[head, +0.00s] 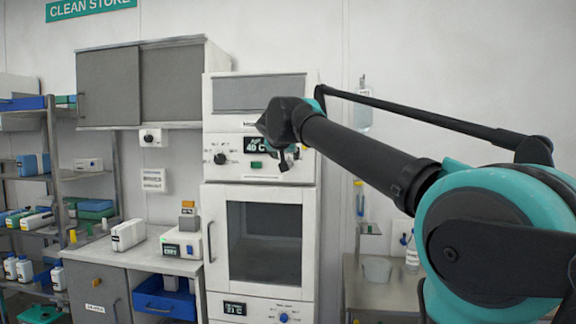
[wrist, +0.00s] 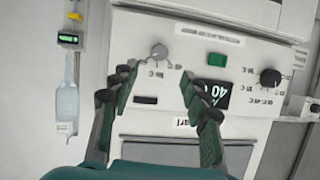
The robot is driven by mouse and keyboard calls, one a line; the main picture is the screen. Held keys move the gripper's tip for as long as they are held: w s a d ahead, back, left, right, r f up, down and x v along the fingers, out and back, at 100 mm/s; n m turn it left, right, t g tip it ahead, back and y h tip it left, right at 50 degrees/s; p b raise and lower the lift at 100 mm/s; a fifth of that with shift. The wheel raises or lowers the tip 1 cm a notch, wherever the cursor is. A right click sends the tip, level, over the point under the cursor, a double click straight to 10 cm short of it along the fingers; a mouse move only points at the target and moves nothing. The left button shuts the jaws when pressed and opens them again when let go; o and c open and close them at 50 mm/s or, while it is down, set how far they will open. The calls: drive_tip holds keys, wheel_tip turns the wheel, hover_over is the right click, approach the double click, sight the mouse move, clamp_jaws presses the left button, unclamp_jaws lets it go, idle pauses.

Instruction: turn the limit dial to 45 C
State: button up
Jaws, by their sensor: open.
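The white cabinet's control panel (head: 237,142) carries a black dial (head: 220,158), a display (head: 262,145) reading about 40 C and a green button (head: 256,165). The wrist view shows the panel upside down. There a small grey dial (wrist: 158,52) with tiny temperature marks sits just beyond the gap between my fingertips. The black dial (wrist: 270,78) lies further right. The dial names are too small to read, as is the grey dial's exact setting. My gripper (wrist: 158,75) is open and empty in front of the panel, its fingers apart from the grey dial. In the head view my arm hides the grey dial.
Below the panel is a windowed door (head: 264,240) with a handle. Another panel with a blue knob (head: 283,318) is at the bottom. A counter (head: 180,262) stands left, and a hanging bottle (wrist: 67,102) is beside the cabinet.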

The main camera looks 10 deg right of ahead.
drive_tip(key=x, duration=1)
drive_tip(key=shift+s, duration=0.1)
clamp_jaws()
